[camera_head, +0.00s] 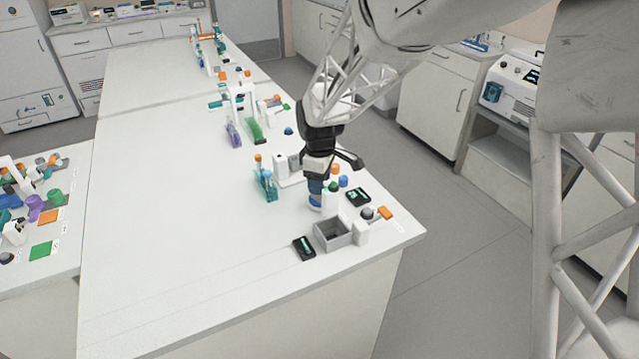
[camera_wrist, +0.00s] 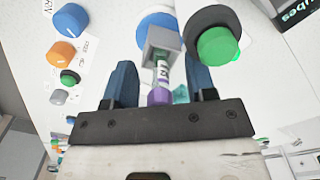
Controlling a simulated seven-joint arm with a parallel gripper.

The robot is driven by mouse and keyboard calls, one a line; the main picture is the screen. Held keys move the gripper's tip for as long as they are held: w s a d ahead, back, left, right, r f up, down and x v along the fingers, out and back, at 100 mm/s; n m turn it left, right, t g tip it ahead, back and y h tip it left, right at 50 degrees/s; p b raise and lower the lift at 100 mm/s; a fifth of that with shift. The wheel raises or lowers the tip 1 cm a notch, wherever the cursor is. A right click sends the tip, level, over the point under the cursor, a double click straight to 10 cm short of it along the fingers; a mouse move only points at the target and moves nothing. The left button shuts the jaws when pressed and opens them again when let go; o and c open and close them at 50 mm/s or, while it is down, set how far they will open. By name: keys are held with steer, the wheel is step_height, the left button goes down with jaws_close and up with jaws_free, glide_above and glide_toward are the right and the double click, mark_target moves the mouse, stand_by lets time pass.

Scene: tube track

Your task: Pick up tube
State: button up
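A tube with a white printed label (camera_wrist: 162,72) and a purple end (camera_wrist: 160,97) shows in the wrist view, its far end at a grey square block (camera_wrist: 163,42). My gripper (camera_wrist: 161,82) has its two blue fingers spread on either side of the tube, with a visible gap on both sides. In the head view my gripper (camera_head: 316,188) points down over the right part of the white bench, just behind the grey open box. I cannot pick out the tube in the head view; the gripper and small parts there hide it.
Close by on the bench (camera_head: 170,230) stand a grey open box (camera_head: 332,235), black-screened devices (camera_head: 304,248) and a teal rack (camera_head: 265,185) with orange-capped tubes. The bench's left part is clear.

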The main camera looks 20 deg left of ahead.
steer(key=c, duration=0.8)
steer(key=shift+c, duration=0.2)
steer(key=shift+r, duration=0.1)
steer(key=shift+r, duration=4.9)
